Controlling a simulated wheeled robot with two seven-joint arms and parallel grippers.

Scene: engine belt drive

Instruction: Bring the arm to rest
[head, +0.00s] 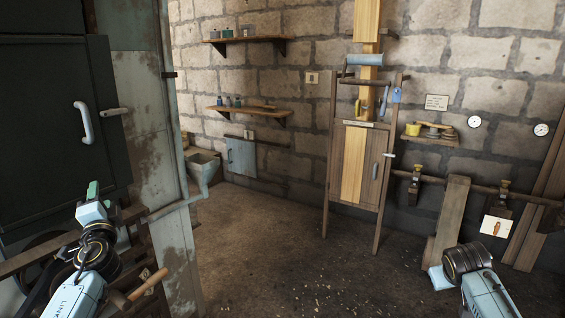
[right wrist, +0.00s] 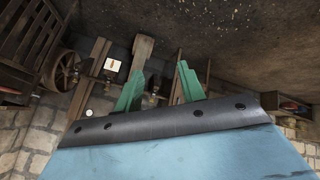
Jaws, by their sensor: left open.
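My left gripper (head: 93,192) is at the lower left of the head view, with a green fingertip pointing up beside the dark cabinet. It is open, and I see nothing held in it. My left forearm is light blue with black joint rings. My right arm comes in at the lower right of the head view, with its light-blue gripper body (head: 440,279) just beyond the black wrist. Its fingers are hidden there. In the right wrist view the right gripper's (right wrist: 158,90) two green fingers stand wide apart with nothing between them.
A dark cabinet (head: 50,110) stands close on the left. A wooden stand (head: 375,150) with a pale vertical belt is against the stone wall. A plank (head: 451,215) leans near my right arm. A spoked wheel (right wrist: 61,69) shows in the right wrist view. The middle floor is clear.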

